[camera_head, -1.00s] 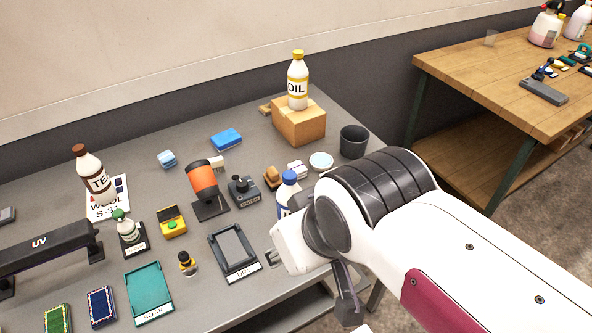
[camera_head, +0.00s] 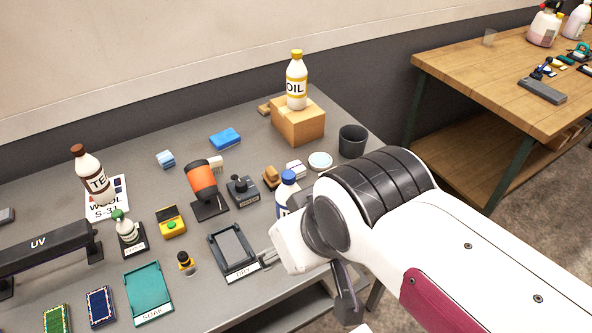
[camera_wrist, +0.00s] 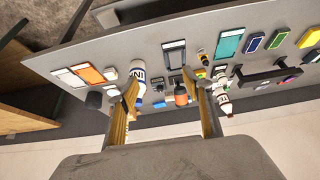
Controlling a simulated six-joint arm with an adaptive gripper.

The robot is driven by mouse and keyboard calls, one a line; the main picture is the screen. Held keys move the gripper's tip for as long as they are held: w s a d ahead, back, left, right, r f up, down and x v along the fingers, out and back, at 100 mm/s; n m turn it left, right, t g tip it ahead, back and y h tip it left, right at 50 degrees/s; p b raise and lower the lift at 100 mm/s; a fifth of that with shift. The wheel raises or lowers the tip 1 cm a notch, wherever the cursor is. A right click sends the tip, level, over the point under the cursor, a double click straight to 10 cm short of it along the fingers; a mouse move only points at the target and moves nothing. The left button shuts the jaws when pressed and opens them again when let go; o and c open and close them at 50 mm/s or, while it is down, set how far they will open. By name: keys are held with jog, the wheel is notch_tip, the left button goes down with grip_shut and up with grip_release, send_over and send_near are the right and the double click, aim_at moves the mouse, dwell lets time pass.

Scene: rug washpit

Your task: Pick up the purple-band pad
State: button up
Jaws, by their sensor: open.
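I cannot make out a purple band on any pad. A green pad (camera_head: 57,320) and a navy pad (camera_head: 101,306) lie at the front left of the grey table in the head view. They also show at the upper right of the wrist view, the green pad (camera_wrist: 277,40) beside the blue one (camera_wrist: 253,42), with a yellow pad (camera_wrist: 309,37) farther right. My gripper (camera_wrist: 166,92) is open, with nothing between its fingers. In the head view it is at the table's front right, beside the DRY tray (camera_head: 234,251), partly hidden by my wrist.
A blue-capped bottle (camera_head: 287,190) is close behind my gripper. An oil bottle (camera_head: 297,80) stands on a box (camera_head: 298,122) at the back.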

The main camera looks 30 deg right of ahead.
jog(key=w+d+f+t+h, duration=0.2)
jog(key=w+d, duration=0.6)
jog(key=w, duration=0.3)
jog(key=w+d+f+t+h, duration=0.1)
jog(key=w+d+t, duration=0.1)
jog(key=w+d, duration=0.7)
jog(key=w+d+f+t, duration=0.1)
jog(key=w+d+f, duration=0.3)
jog(key=w+f, duration=0.3)
jog(key=t+y, duration=0.2)
send_near(300, 171)
jog(key=shift+w+d+r, duration=0.2)
jog(key=shift+w+d, duration=0.3)
jog(key=shift+w, duration=0.2)
jog(key=shift+s+a+f+t+y, duration=0.15)
jog(key=shift+f+t+y, duration=0.1)
jog(key=shift+f, duration=0.2)
jog(key=shift+s+d+f+t+y, duration=0.15)
jog(key=shift+f+t+y, duration=0.1)
jog(key=shift+f, duration=0.2)
jog(key=shift+a, duration=0.1)
jog(key=shift+x, duration=1.35)
jog(key=shift+w, duration=0.1)
